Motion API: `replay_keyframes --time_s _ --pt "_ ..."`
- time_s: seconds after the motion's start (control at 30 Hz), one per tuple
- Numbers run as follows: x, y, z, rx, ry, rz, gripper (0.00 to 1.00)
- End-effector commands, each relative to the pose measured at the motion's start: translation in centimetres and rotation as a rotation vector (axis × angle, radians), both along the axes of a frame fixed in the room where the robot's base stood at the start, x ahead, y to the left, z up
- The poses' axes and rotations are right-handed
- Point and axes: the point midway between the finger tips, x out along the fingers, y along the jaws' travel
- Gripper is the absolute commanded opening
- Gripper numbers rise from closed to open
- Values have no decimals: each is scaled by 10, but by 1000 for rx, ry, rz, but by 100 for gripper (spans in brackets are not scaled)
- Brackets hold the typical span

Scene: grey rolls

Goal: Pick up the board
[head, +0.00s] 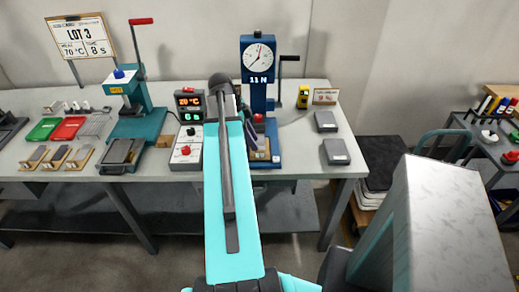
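I cannot tell for sure which thing is the board. Flat pieces lie at the left of the workbench (180,170): a green one (43,129), a red one (67,128) beside it, and a grey ribbed one (94,125). In front of them are several small tan pieces with grey tops (55,157). My turquoise arm reaches forward over the bench, between the control boxes and the blue gauge stand (259,80). My gripper does not show; the arm may hide it. A small brownish item (262,155) at the stand's base is partly hidden by the arm.
A teal press (136,122) with a red-tipped lever stands left, with a dark plate (121,153) before it. A display box (189,105) and a control box (187,148) stand left of my arm. Two grey blocks (335,152) lie right. A side table (490,135) holds pens.

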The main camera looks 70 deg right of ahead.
Motion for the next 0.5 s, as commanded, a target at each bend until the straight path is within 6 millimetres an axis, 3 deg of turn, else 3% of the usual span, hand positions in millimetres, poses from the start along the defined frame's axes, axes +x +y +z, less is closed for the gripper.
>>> replay_keyframes --time_s 0.5 --pt "-3 -1 -9 0 0 0 33"
